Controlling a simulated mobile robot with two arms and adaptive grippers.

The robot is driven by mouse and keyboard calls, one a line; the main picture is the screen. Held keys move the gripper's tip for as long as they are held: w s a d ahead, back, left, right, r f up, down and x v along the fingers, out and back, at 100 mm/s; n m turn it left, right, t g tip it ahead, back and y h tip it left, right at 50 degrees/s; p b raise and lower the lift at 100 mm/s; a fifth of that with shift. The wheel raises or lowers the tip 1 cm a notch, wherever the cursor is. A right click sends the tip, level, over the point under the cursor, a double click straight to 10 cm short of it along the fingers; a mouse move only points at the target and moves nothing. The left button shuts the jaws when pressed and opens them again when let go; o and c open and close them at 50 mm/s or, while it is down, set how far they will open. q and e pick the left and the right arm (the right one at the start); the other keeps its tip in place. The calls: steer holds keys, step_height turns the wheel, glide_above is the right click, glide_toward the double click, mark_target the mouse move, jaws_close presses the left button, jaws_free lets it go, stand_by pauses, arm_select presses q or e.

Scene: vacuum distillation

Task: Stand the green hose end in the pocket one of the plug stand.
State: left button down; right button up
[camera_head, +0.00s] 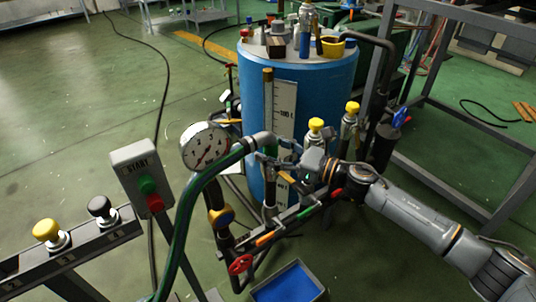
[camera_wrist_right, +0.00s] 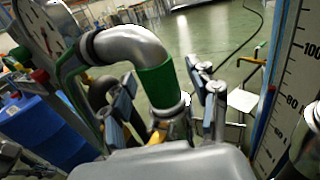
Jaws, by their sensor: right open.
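The green hose (camera_head: 183,225) rises from the bottom of the head view and curves over to a grey metal elbow (camera_head: 262,140). In the right wrist view, the elbow (camera_wrist_right: 130,45) bends down into a green sleeve (camera_wrist_right: 158,86), with a metal ring below it. My right gripper (camera_head: 275,157) is open at the hose end, with one finger on each side of the sleeve; contact is unclear. A dark rail at lower left (camera_head: 85,250), seemingly the plug stand, carries a yellow-topped plug (camera_head: 47,232) and a black-topped plug (camera_head: 100,208).
A pressure gauge (camera_head: 205,147) stands close left of the elbow. A blue tank (camera_head: 330,95) with a scale rises behind. A START button box (camera_head: 140,175) stands between rail and hose. Red-handled valves (camera_head: 240,264) and a blue-bottomed tray (camera_head: 288,285) are below.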

steer(key=shift+w+a, duration=0.15)
steer(key=shift+a, duration=0.1)
jaws_close()
steer(key=shift+r, duration=0.1)
